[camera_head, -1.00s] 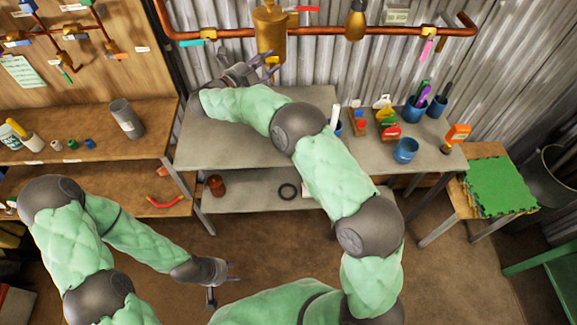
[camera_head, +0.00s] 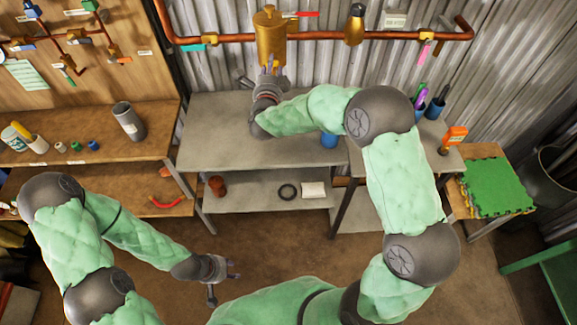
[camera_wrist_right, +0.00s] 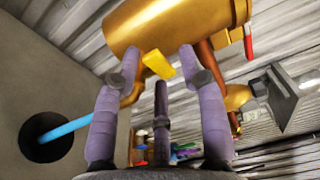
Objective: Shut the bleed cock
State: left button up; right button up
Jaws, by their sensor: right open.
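A brass vessel (camera_head: 268,36) hangs on the copper pipe (camera_head: 330,39) along the corrugated wall. In the right wrist view, a short yellow lever (camera_wrist_right: 158,64) shows below the brass vessel (camera_wrist_right: 170,28), between my right fingertips; it looks like the cock's handle, but no label is readable. My right gripper (camera_head: 270,70) is open just below the vessel, its fingers (camera_wrist_right: 158,54) on either side of the lever. Whether they touch it I cannot tell. In the head view, the gripper hides the lever. My left gripper (camera_head: 226,274) is open and empty, low at the left.
A cyan-handled valve (camera_head: 197,46) and a pink-handled valve (camera_head: 425,48) sit on the pipe, with a brass fitting (camera_head: 355,24) between them. A red lever (camera_head: 303,14) is beside the vessel's top. The grey bench (camera_head: 215,145) below is mostly clear at left.

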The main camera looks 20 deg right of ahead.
jog(key=shift+s+d+r+n+t+y+p, duration=0.1)
jog(key=shift+n+t+y+p, duration=0.15)
jog(key=shift+n+y, duration=0.35)
jog(key=shift+w+d+n+t+y+p, duration=0.15)
jog(key=shift+n+y+p, duration=0.2)
jog(key=shift+y, duration=0.45)
jog(key=shift+s+d+r+n+t+y+p, duration=0.1)
jog(key=shift+s+n+t+y+p, duration=0.1)
jog(key=shift+n+y, duration=0.4)
jog(key=s+d+n+y+p, duration=0.25)
jog(key=s+y, duration=0.25)
jog(key=s, duration=0.6)
jog(key=s+a+f+n+g, duration=0.1)
jog(key=s+f+n+g, duration=0.1)
jog(key=f, duration=0.6)
jog(key=s+a+f+n+g, duration=0.2)
jog(key=s+f+g, duration=0.1)
jog(key=f, duration=0.5)
jog(key=s+a+f+n+g, duration=0.1)
jog(key=s+f+n+g, duration=0.1)
jog(key=f, duration=0.7)
jog(key=shift+s+a+g, duration=0.2)
jog(key=shift+s+g, duration=0.15)
jog(key=shift+s, duration=0.15)
jog(key=shift+s+a+g, duration=0.2)
jog(key=shift+s+g, duration=0.15)
jog(key=shift+s, duration=0.1)
jog(key=shift+w, duration=0.1)
